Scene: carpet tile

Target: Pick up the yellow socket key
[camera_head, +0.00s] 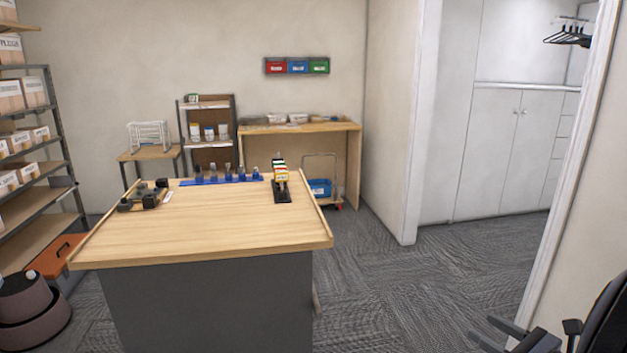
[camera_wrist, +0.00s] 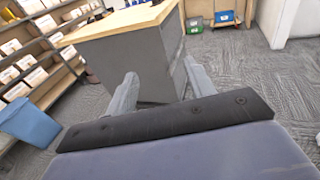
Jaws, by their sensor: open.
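A dark holder (camera_head: 282,197) with a row of colored pieces stands on the right part of the wooden tabletop in the head view. A yellow piece (camera_head: 282,178) is at its near end, likely the yellow socket key, with red, white and green ones behind it. It is too small to make out its shape. The socket key does not show in the wrist view.
The workbench (camera_head: 205,228) has raised side edges. A blue strip (camera_head: 222,179) with several upright pieces and a dark device (camera_head: 145,195) also sit on top. Carpet (camera_head: 410,285) right of the bench is open.

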